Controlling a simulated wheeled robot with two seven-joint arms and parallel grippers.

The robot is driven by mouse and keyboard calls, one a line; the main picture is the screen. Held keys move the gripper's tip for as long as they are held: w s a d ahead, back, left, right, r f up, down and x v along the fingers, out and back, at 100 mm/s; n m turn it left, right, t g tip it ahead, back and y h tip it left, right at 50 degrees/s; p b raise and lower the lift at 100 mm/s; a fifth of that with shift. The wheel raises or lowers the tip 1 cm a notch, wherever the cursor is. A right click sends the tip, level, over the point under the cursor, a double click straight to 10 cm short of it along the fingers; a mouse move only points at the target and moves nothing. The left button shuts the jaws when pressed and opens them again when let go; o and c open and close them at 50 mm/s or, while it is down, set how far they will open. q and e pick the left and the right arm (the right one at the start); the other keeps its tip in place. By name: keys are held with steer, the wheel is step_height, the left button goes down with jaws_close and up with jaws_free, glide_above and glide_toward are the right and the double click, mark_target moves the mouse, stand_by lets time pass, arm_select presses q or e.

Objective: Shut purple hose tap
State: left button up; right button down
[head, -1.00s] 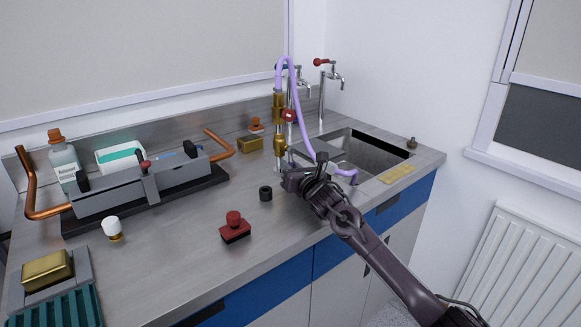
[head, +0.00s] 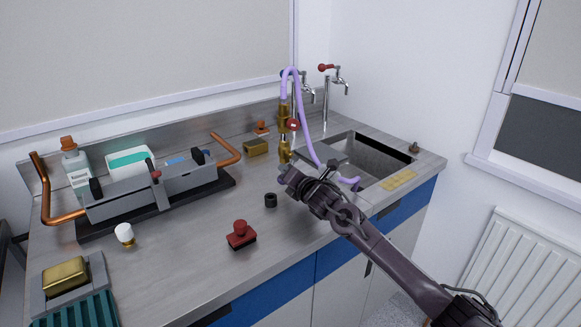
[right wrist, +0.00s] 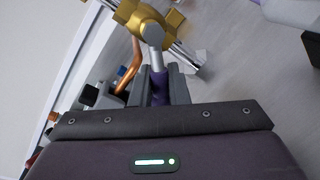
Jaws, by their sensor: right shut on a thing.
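The purple hose (head: 304,128) arches from the top of an upright brass and steel fitting (head: 284,150) and drops toward the sink. In the right wrist view, a brass tap body (right wrist: 145,28) has a metal lever with a purple grip (right wrist: 159,84). My right gripper (right wrist: 159,88) is shut on that purple grip, one finger on each side. In the head view, my right gripper (head: 290,180) is just in front of the lower part of the fitting and hides the lever. My left gripper is out of view.
The sink (head: 372,158) and a red-handled tap (head: 325,80) are at the back right. A black ring (head: 270,200) and a red-topped block (head: 240,235) stand on the bench near my gripper. A grey burner rig (head: 155,190) with copper pipes fills the left side.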

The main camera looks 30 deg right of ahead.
steer(key=r+m+p, duration=0.1)
steer(key=m, duration=0.1)
steer(key=r+m+y+p, duration=0.1)
steer(key=m+p, duration=0.1)
steer(key=shift+a+g, duration=0.3)
steer(key=shift+a, duration=0.1)
steer(key=shift+a+r+m+y+p, duration=0.1)
steer(key=shift+r+m+y+p, duration=0.2)
steer(key=shift+m+p, duration=0.45)
steer(key=shift+a+r+m+y+p, duration=0.1)
steer(key=shift+r+m+y+p, duration=0.15)
steer(key=shift+m+p, duration=0.45)
steer(key=shift+m, duration=0.25)
steer(key=c, duration=1.5)
jaws_free()
steer(key=shift+o, duration=0.2)
steer(key=shift+s, duration=0.1)
